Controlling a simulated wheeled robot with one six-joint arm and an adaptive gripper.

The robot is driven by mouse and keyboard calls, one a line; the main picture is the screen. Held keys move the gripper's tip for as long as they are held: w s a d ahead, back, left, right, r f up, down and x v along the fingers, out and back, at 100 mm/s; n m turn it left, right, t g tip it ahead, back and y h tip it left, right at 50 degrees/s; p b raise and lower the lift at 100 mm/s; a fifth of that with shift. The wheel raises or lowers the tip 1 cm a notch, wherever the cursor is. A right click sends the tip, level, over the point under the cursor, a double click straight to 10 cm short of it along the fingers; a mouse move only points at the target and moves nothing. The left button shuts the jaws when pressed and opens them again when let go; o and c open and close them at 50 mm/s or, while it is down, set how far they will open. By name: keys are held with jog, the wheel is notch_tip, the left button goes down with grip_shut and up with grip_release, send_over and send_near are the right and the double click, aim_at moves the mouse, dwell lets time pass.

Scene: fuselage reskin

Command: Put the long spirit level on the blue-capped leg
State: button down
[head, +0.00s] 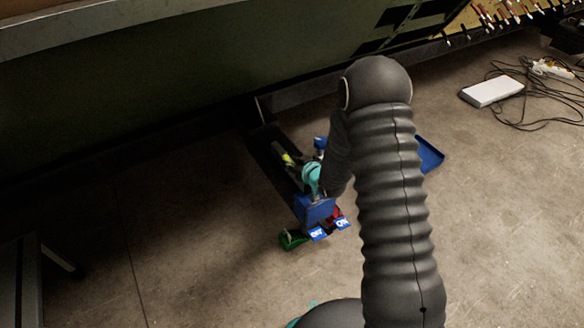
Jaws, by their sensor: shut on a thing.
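My arm reaches up and bends down behind its dark elbow to a teal wrist joint (312,178). My gripper (292,166) is small and dark against the dark beam beside the wrist; its fingers are hard to make out. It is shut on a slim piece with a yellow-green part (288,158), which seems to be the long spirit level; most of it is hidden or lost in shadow. A blue block (314,210) is just below the wrist. A smaller blue piece (320,143) shows above it. I cannot tell which blue piece is the leg's cap.
Green (292,240) and red (336,213) items with blue labels lie by the blue block. A blue tray (430,155) is partly behind my arm. The large green panel (180,95) overhangs the left. A white box (491,91) and cables are at right. Front floor is clear.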

jog(key=shift+f, duration=1.05)
jog(key=shift+f, duration=0.15)
jog(key=c, duration=0.9)
grip_release()
